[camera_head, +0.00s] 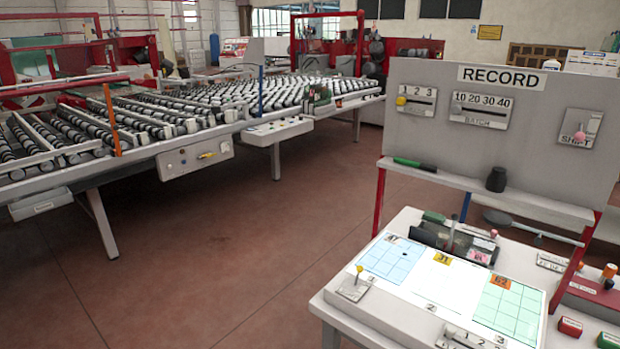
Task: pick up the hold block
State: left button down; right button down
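No thing here carries a readable "hold" label, so I cannot tell which one is the hold block. A small red block (570,326) with a pale label lies at the right of the white desk (420,217). A green block (608,341) sits beside it, cut off by the picture's edge. Their lettering is too small to read. Neither of my grippers is in view.
The RECORD board (420,130) stands over the desk, with a shelf holding a dark jar (496,179) and a green marker (414,165). A sheet with blue and green grids (510,306) lies on the desk. A roller table (270,95) stands left; floor between is clear.

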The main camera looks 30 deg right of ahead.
aim_at(567, 326)
jog(key=z, duration=2.5)
